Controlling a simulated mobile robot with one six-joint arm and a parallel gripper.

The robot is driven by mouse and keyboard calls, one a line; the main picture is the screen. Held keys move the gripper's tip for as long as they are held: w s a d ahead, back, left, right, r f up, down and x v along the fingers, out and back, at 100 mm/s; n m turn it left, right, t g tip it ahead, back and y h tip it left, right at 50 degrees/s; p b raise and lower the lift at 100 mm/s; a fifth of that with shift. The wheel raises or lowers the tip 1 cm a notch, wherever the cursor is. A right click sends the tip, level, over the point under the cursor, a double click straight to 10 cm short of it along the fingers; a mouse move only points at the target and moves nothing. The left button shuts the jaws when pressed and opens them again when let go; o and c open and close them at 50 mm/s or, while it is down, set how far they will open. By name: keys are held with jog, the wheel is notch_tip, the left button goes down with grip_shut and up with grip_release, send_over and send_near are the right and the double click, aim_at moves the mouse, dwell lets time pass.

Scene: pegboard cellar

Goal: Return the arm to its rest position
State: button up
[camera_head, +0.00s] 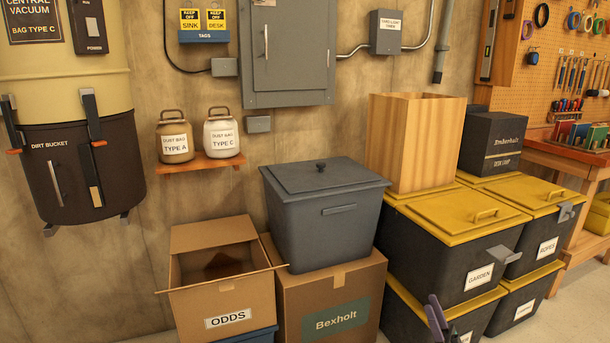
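My gripper (441,322) shows only in part at the bottom edge, right of centre. Dark purple-grey finger-like tips poke up in front of the lower black bin. The rest of my arm is below the picture. I see nothing held between the tips, but too little shows to tell how far apart they are.
Black bins with yellow lids (455,218) stand stacked behind my gripper. Left of them are a grey lidded bin (325,230) on a Bexholt carton (300,318) and an open ODDS box (225,300). A workbench (565,160) stands at right. Floor (565,310) shows clear at lower right.

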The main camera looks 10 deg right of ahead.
jog(key=a+n+g+y+p, duration=0.3)
jog(key=a+g+p, duration=0.7)
jog(key=a, duration=2)
jog(key=s+a+f+m+g+h+p, duration=0.1)
jog(key=s+a+f+g+p, duration=0.15)
jog(key=s+a+g, duration=0.5)
jog(key=s+a+f+g+h+p, duration=0.1)
jog(key=s+a+f+g, duration=0.3)
jog(key=a, duration=0.7)
jog(key=s+a+f+m+g+h+p, duration=0.1)
jog(key=s+f+g+h+p, duration=0.25)
jog(key=s, duration=0.65)
jog(key=s+a+f+g+h+p, duration=0.25)
jog(key=s+g+h, duration=0.2)
jog(key=s, duration=0.45)
jog(key=s+d+f+m+h, duration=0.2)
jog(key=d+h, duration=0.3)
jog(key=d, duration=0.4)
jog(key=s+d+f+m+h, duration=0.3)
jog(key=s+d+m+h, duration=0.1)
jog(key=d, duration=0.5)
jog(key=shift+d+h, duration=0.15)
jog(key=shift+h, duration=0.75)
